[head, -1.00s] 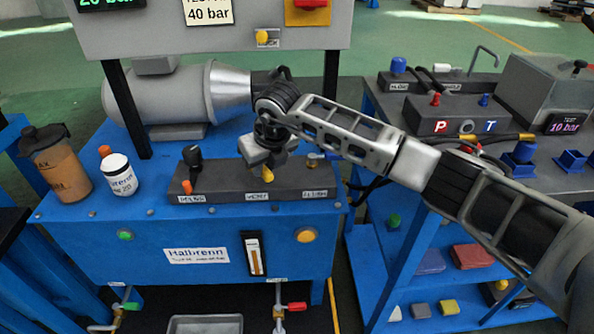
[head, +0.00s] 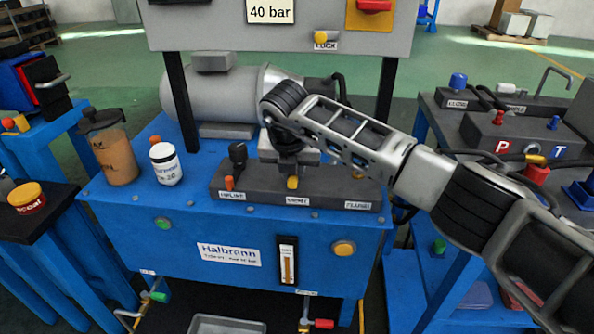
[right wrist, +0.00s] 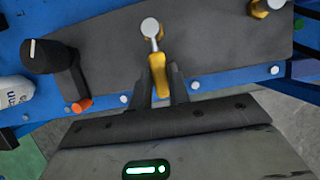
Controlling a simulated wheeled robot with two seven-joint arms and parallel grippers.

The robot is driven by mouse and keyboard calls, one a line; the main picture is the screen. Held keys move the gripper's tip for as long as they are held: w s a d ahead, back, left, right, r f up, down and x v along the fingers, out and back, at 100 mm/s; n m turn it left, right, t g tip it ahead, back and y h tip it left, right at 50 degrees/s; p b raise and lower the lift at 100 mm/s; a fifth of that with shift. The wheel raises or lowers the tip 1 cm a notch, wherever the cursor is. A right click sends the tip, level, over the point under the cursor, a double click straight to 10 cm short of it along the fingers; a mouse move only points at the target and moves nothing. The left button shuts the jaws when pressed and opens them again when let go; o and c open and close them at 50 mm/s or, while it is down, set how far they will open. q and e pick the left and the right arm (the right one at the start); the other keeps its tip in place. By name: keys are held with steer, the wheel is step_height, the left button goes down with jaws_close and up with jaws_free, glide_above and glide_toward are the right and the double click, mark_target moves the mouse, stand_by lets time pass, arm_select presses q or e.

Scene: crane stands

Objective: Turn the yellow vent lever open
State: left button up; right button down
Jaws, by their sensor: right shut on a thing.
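The yellow vent lever (right wrist: 158,76) sits on the dark valve block (head: 225,190) on top of the blue bench. In the right wrist view its metal pivot is at the top and its yellow grip points down between my fingers. My right gripper (right wrist: 160,88) is shut on the yellow grip. In the head view my right gripper (head: 291,170) covers most of the lever, and only its yellow end (head: 292,183) shows at the front of the block. My left gripper is not in view.
A black lever with an orange tip (head: 236,165) stands left on the same block. A white jar (head: 166,165) and an orange-brown container (head: 112,150) stand further left. The grey motor (head: 225,95) lies behind. A second blue bench with hoses is at right.

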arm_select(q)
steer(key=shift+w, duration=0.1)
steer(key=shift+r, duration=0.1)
arm_select(e)
steer(key=c, duration=1.3)
jaws_free()
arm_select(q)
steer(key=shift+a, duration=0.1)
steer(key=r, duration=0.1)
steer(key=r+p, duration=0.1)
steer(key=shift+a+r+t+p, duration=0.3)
arm_select(e)
steer(key=v, duration=1.6)
